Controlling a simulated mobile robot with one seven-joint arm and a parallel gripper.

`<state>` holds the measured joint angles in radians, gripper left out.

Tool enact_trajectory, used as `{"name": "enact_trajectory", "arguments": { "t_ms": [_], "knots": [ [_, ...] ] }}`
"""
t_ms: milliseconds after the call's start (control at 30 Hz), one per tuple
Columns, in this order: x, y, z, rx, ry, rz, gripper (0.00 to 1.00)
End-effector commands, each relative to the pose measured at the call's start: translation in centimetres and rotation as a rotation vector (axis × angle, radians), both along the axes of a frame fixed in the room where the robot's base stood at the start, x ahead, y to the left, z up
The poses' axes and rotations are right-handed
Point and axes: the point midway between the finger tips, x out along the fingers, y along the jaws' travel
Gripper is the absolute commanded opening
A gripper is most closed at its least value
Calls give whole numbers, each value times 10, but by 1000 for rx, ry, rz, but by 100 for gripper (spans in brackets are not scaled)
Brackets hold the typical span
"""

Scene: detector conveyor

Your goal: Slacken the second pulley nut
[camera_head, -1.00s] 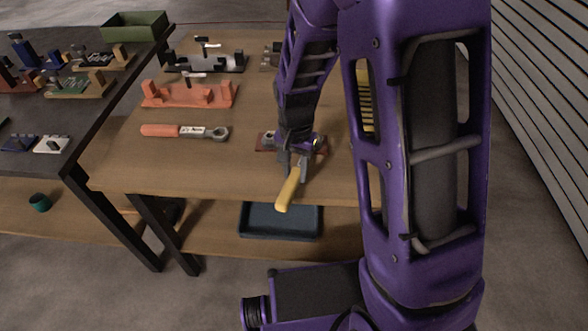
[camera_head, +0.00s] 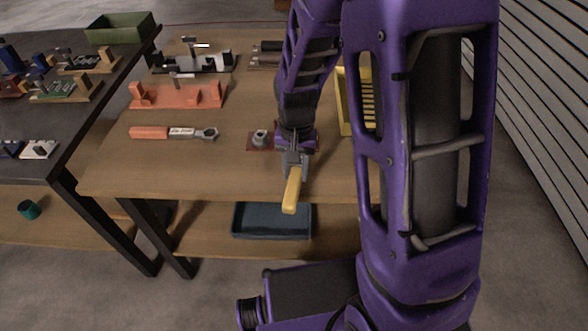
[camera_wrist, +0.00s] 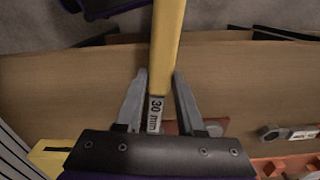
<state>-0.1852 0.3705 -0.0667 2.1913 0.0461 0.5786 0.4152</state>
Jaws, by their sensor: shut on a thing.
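My gripper (camera_head: 294,163) is shut on a yellow-handled wrench near the front edge of the wooden table. The wrench's yellow handle (camera_head: 292,192) points toward the front, past the edge. In the wrist view the handle (camera_wrist: 167,40) runs up between the fingers, above a "30 mm" label (camera_wrist: 155,113). A dark red plate (camera_head: 252,147) lies under and beside my gripper, with a grey nut (camera_head: 260,138) on its left part. The wrench's head and the right part of the plate are hidden by my gripper, so I cannot tell whether the head sits on a second nut.
An orange-handled wrench (camera_head: 150,132) lies left of the plate. Behind it stand an orange rack (camera_head: 178,97) and a black rack (camera_head: 190,62). A yellow bin (camera_head: 343,110) is at the right, partly behind my arm. A blue tray (camera_head: 272,234) sits on the lower shelf.

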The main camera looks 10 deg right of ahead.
Motion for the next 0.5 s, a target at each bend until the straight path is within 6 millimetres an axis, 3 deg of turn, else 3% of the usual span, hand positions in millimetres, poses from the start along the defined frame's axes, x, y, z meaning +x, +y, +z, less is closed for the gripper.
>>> {"name": "enact_trajectory", "arguments": {
  "t_ms": [500],
  "knots": [
    [-8, -26, -1, -5, 8, 139, 0]
  ]
}}
